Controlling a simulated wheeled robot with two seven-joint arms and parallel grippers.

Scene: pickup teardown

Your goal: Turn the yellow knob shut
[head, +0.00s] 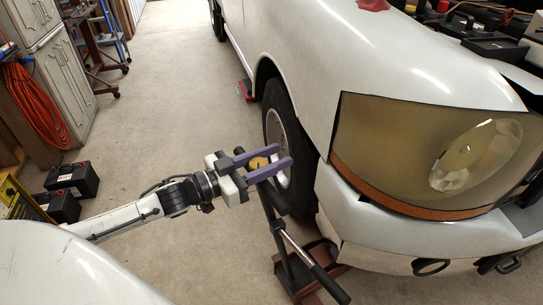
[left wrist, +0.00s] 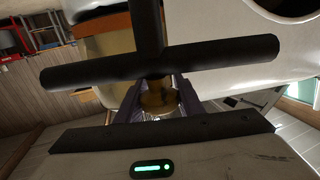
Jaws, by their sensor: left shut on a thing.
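The yellow knob (head: 259,163) sits between the purple fingers of my left gripper (head: 283,156), beside the front wheel of the white truck. In the left wrist view the knob (left wrist: 157,97) shows brownish yellow, with a purple finger of my left gripper (left wrist: 158,104) on each side. The gripper is shut on it. A black T-shaped bar (left wrist: 215,55) crosses close in front of the wrist camera and hides part of the knob and fingers. I cannot tell how far the knob is turned. My right gripper is in neither view.
A red floor jack (head: 302,283) with a long dark handle (head: 325,280) stands below the knob by the bumper. The truck's front wheel (head: 285,145) and headlight (head: 430,155) are to the right. Black batteries (head: 72,180) lie at left.

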